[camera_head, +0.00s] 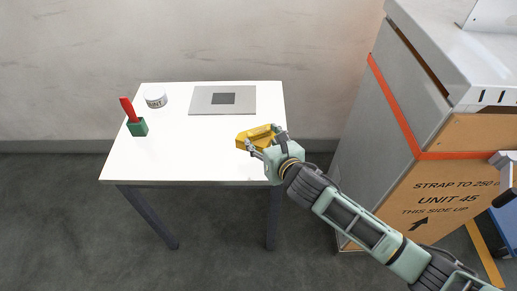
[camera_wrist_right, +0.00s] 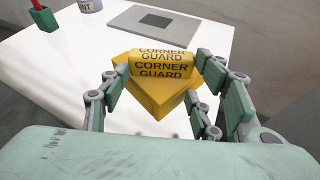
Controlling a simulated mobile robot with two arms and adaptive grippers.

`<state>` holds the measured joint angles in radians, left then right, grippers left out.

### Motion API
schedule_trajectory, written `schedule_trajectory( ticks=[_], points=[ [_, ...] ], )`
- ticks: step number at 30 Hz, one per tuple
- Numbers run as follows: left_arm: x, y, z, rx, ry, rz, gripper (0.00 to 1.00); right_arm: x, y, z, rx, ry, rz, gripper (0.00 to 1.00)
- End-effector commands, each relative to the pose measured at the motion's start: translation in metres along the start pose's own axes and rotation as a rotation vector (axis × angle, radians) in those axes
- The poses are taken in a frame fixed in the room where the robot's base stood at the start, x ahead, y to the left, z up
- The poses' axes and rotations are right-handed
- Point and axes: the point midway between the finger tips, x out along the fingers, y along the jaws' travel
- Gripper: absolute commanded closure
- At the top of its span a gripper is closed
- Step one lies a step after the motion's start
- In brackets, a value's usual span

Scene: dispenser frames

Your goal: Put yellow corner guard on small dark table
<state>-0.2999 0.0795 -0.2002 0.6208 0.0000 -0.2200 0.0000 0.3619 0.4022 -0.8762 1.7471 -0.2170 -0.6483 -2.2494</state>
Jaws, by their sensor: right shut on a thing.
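The yellow corner guard (camera_head: 254,134) is at the right front part of a white-topped table (camera_head: 180,155) with dark legs. It also shows in the right wrist view (camera_wrist_right: 160,85), with "CORNER GUARD" printed on it. My right gripper (camera_head: 262,148) is shut on the corner guard, with its fingers on both sides of it in the right wrist view. I cannot tell whether the guard touches the table top. No small dark table is seen as such; a grey plate with a dark rectangle (camera_head: 223,99) lies on the table's back part.
A green block holding a red-handled tool (camera_head: 137,127) and a white tin (camera_head: 155,97) stand at the table's left. A large grey and brown crate (camera_head: 400,130) with an orange strap stands to the right. The table's middle is clear.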

Motion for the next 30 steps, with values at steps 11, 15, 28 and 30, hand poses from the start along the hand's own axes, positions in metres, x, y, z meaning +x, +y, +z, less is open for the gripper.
schedule_trajectory(
  ticks=[11, 15, 28, 30],
  points=[
    [0.002, 0.0, 0.001, 0.0, -0.001, 0.0, 0.6, 0.021, 0.006, -0.032, 0.003, 0.004, -0.001, 0.89],
    [0.002, 0.0, 0.001, 0.0, -0.001, 0.0, 0.6, 0.025, 0.005, -0.041, 0.0, 0.0, 0.0, 0.89],
    [0.003, 0.0, 0.001, 0.0, -0.001, 0.0, 0.6, 0.026, 0.005, -0.044, -0.001, 0.001, 0.0, 0.38],
    [0.003, 0.0, 0.001, 0.0, -0.002, 0.0, 0.6, 0.026, 0.005, -0.044, -0.001, 0.001, 0.0, 0.32]
  ],
)
